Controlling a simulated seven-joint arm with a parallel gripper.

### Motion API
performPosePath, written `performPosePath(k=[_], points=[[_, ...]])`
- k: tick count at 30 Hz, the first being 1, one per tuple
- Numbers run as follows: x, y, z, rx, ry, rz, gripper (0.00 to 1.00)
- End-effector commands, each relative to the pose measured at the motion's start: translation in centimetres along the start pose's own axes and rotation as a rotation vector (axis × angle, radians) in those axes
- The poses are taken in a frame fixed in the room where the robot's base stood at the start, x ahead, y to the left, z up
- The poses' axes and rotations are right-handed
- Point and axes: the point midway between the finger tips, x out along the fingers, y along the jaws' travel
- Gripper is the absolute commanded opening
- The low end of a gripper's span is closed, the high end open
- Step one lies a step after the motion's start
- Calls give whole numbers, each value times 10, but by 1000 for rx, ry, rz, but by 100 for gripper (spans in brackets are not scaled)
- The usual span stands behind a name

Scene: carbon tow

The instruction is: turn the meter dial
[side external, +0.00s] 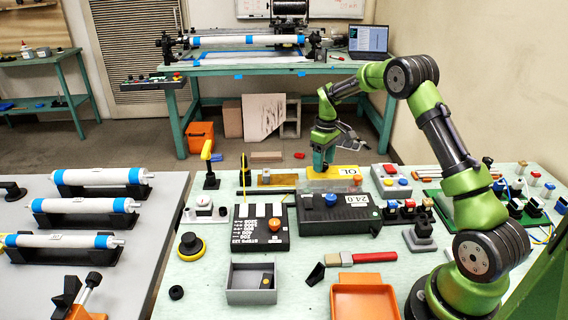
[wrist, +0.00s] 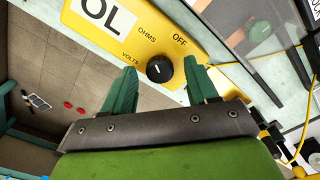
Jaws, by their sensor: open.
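The yellow meter (side external: 345,172) stands on the pale green bench in the side view, its display reading OL. In the wrist view the meter (wrist: 205,22) shows the labels OHMS, OFF and VOLTS around a round black dial (wrist: 159,68). A small white mark shows on the dial; which label it points to is hard to tell. My gripper (wrist: 166,76) is open, with one green finger on each side of the dial and gaps visible between. In the side view my gripper (side external: 323,162) is over the meter and hides its left part and the dial.
A yellow-handled lever (side external: 208,165) is to the left. A grey tray (side external: 251,283) and an orange tray (side external: 364,302) lie nearer the front.

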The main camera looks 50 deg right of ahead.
Motion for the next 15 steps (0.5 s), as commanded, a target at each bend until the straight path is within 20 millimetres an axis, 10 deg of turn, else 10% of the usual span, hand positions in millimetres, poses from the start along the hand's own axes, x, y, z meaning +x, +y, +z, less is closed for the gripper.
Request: performPosePath(k=[7, 15], points=[[1, 0, 0, 0, 0, 0, 57], [0, 0, 0, -1, 0, 0, 15]])
